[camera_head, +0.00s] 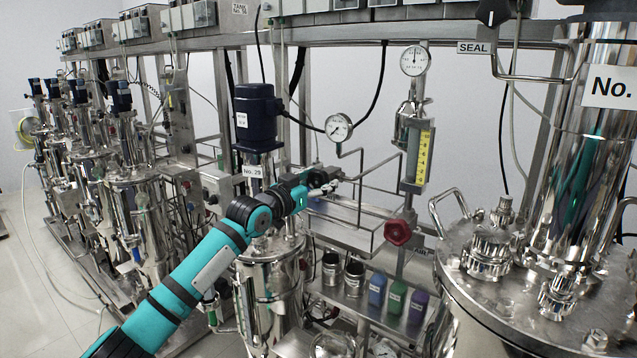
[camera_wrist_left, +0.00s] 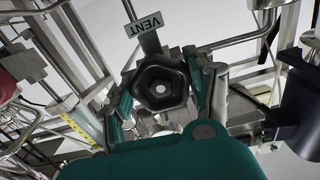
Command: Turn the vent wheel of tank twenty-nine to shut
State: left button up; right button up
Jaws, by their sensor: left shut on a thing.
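The tank with the "No. 29" label (camera_head: 253,170) stands in the middle of the head view, with a dark blue motor (camera_head: 256,118) on top. I cannot tell the wheel's turn position. My right gripper is not in view.
A red knob (camera_head: 398,233) and a yellow-scaled sight gauge (camera_head: 421,155) are to the right of the gripper. A round gauge (camera_head: 339,127) hangs close above it. A large steel vessel (camera_head: 560,290) fills the right. Several bottles (camera_head: 396,298) stand on a low shelf.

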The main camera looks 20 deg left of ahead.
pick_arm(q)
jog(key=shift+f, duration=0.15)
jog(key=o, duration=1.2)
jog(key=shift+c, duration=0.2)
jog(key=shift+a, duration=0.1)
jog(key=v, duration=1.2)
